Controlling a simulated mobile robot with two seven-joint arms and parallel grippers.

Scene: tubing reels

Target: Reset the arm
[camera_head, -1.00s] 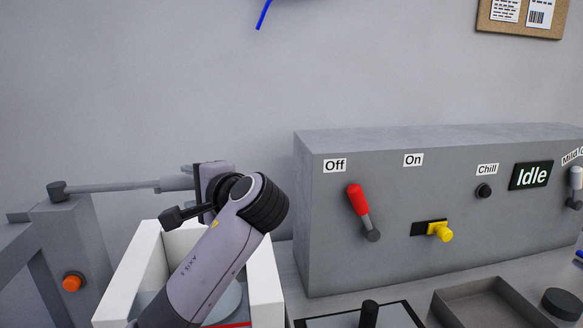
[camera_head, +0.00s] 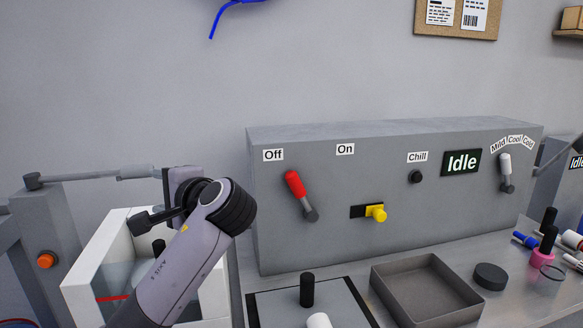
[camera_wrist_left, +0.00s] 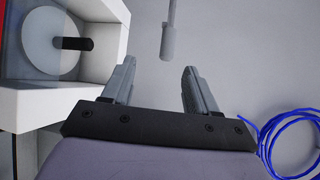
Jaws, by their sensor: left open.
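A grey rod-like arm (camera_head: 85,179) with a thicker end reaches right from a grey stand (camera_head: 45,225) at the left of the head view. In the left wrist view, the arm's thick end (camera_wrist_left: 168,42) hangs just beyond my fingertips. My left gripper (camera_wrist_left: 160,66) is open, with nothing between its fingers. In the head view my left gripper (camera_head: 164,174) is at the thick end of that arm. Its fingers are mostly hidden there, and I cannot tell if they touch it. My right gripper is not in view.
A white open box (camera_head: 80,290) lies below my left arm. An orange button (camera_head: 46,260) is on the stand. A grey control box (camera_head: 370,240) has a red lever (camera_head: 296,185), yellow knob (camera_head: 377,213) and "Idle" display (camera_head: 462,162). An empty tray (camera_head: 425,268) stands in front.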

